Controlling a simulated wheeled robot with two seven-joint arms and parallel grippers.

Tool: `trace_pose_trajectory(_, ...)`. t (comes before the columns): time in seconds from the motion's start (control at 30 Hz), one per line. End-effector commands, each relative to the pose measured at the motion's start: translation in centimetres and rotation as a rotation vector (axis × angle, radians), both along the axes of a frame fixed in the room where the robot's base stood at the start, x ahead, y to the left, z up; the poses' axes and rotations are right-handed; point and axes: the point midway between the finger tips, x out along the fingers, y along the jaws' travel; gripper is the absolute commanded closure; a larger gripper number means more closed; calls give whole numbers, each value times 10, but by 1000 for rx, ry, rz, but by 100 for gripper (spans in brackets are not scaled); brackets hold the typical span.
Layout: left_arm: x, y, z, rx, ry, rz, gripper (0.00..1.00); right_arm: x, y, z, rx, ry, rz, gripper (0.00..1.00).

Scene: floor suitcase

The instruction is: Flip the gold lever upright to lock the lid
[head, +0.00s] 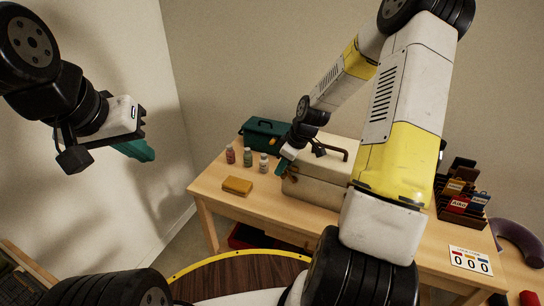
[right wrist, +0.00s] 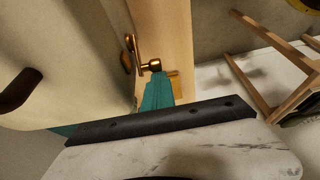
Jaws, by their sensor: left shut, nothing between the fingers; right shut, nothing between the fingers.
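The cream suitcase (head: 310,188) stands shut on the wooden table, with a dark handle on its lid. In the right wrist view its pale surface (right wrist: 75,55) fills the left side. The gold lever (right wrist: 133,42) shows there at the case's edge, with a round gold knob (right wrist: 154,65). I cannot tell whether it is upright. My right gripper (head: 287,160) is shut and empty at the case's left end; its teal fingers (right wrist: 157,93) are close below the knob, contact unclear. My left gripper (head: 137,151) is shut and empty, raised at the left, away from the table.
A dark green box (head: 265,136) stands at the back of the table. Several small bottles (head: 248,157) and a yellow block (head: 237,186) are left of the case. A card rack (head: 463,198) and a number sign (head: 470,261) are at the right.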

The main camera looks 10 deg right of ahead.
Motion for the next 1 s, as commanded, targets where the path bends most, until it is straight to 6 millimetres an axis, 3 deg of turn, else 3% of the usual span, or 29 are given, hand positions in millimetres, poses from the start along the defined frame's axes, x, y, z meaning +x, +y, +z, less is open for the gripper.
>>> trace_pose_trajectory(0.67, 0, 0, 0, 0, 0, 0, 100, 1, 0, 1, 0, -2, 1, 100)
trace_pose_trajectory(1.0, 0, 0, 0, 0, 0, 0, 100, 1, 0, 15, 0, -3, 0, 100)
